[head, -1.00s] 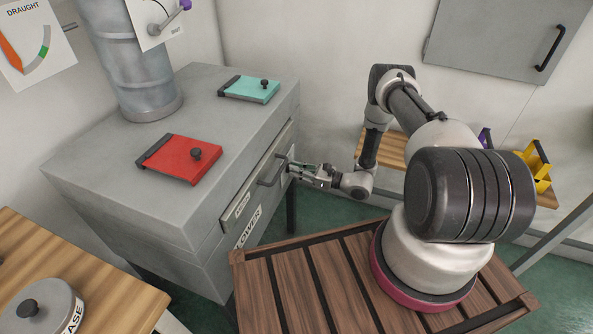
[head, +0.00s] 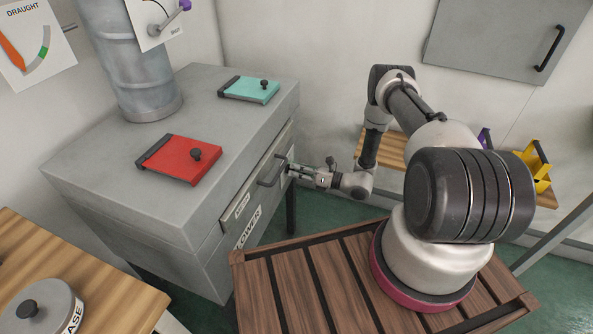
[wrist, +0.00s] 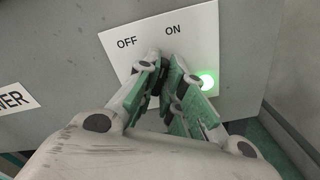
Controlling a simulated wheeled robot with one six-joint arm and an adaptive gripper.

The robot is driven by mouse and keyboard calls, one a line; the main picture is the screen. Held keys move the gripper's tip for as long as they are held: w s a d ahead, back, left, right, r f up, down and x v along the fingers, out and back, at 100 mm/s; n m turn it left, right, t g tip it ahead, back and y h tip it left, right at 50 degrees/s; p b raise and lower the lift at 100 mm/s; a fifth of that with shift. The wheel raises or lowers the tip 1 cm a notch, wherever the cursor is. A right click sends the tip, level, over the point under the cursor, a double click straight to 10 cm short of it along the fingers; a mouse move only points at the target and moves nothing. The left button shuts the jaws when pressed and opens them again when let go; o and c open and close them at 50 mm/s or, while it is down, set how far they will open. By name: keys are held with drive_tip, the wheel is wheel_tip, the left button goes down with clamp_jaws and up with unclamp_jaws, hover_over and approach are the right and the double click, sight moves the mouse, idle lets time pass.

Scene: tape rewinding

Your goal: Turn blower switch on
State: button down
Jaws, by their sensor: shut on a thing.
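In the wrist view, a white switch plate (wrist: 200,35) marked OFF and ON is on the grey cabinet face. A round green light (wrist: 207,80) glows at its right side. My gripper (wrist: 164,62) is at the plate between and below the two words, its green-padded fingers closed in on the switch, which they mostly hide. I cannot tell which way the switch points. In the head view, my gripper (head: 292,171) is against the right end of the cabinet front.
The grey cabinet (head: 90,155) carries a red lid (head: 180,158) and a teal lid (head: 249,89) on top. A drawer-like panel with a dark handle (head: 268,175) is just left of my gripper. A slatted wooden deck (head: 310,275) lies below.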

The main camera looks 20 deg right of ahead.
drive_tip(key=shift+w+d+r, duration=0.1)
drive_tip(key=shift+w+d, duration=0.05)
drive_tip(key=shift+d, duration=0.05)
drive_tip(key=c, duration=1.6)
unclamp_jaws()
drive_tip(key=shift+o, duration=0.3)
drive_tip(key=v, duration=1.2)
